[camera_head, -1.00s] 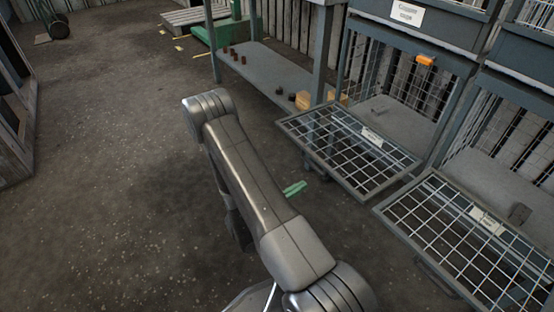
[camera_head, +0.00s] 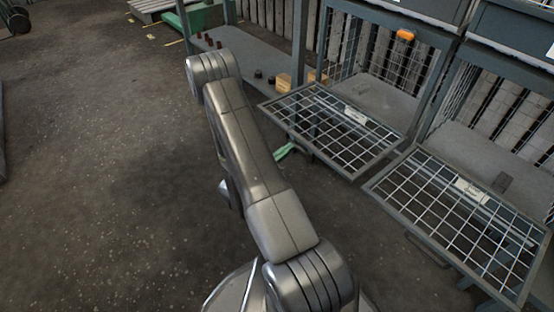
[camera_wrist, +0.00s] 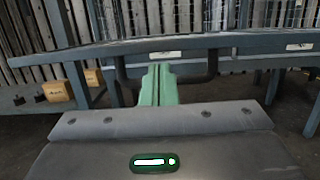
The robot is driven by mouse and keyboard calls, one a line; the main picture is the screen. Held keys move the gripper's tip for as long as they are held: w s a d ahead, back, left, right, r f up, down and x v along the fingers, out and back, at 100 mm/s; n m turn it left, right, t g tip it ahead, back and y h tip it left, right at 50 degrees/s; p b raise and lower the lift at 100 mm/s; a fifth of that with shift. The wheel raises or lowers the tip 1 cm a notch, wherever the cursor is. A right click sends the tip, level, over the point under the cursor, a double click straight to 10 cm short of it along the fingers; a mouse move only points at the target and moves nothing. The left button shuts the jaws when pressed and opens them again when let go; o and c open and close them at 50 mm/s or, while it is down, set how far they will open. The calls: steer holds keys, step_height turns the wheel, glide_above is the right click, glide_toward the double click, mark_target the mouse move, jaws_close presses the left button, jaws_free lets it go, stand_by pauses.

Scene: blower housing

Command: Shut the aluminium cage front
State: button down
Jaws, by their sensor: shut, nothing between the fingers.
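Two wire-mesh cage fronts hang open, folded down roughly level: a left one (camera_head: 318,118) and a right one (camera_head: 450,200). Each carries a white label that I cannot read, so I cannot tell which is aluminium. My gripper (camera_head: 285,150) shows as green fingers beside and below the left front's outer edge; my arm hides its body. In the wrist view the green fingers (camera_wrist: 159,72) are shut and empty, pointing at the left front's edge bar (camera_wrist: 235,42) with its dark handle (camera_wrist: 205,78). Whether they touch it I cannot tell.
A shelf (camera_head: 245,55) to the left bears small brown pieces, dark pieces and wooden blocks (camera_head: 284,81). The right front lies close beside the left one. The floor (camera_head: 90,200) to the left is clear.

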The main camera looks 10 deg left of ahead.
steer(key=shift+x, duration=0.9)
